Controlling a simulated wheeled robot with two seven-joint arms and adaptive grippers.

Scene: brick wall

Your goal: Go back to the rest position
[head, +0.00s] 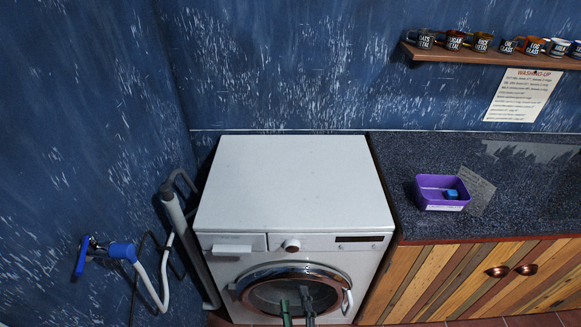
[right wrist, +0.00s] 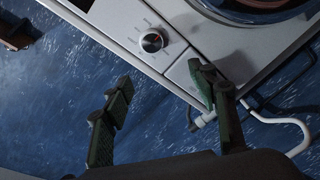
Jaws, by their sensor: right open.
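My right gripper (head: 294,297) is at the bottom of the head view, in front of the washing machine's round door. Its two green-black fingers stand apart in the right wrist view (right wrist: 160,80), with nothing between them. There the white machine front (right wrist: 105,22) and its dial (right wrist: 152,41) show beyond the fingertips. I see no contact with the machine. The white washing machine (head: 290,180) stands against the blue wall, and its door looks closed. My left gripper is not in view.
A dark speckled counter (head: 410,160) adjoins the machine on the right, with a purple bin (head: 432,205) holding a blue item (head: 451,194). A shelf (head: 490,57) of mugs hangs above. Left of the machine are a grey pipe (head: 180,225) and a blue-ended hose (head: 122,251).

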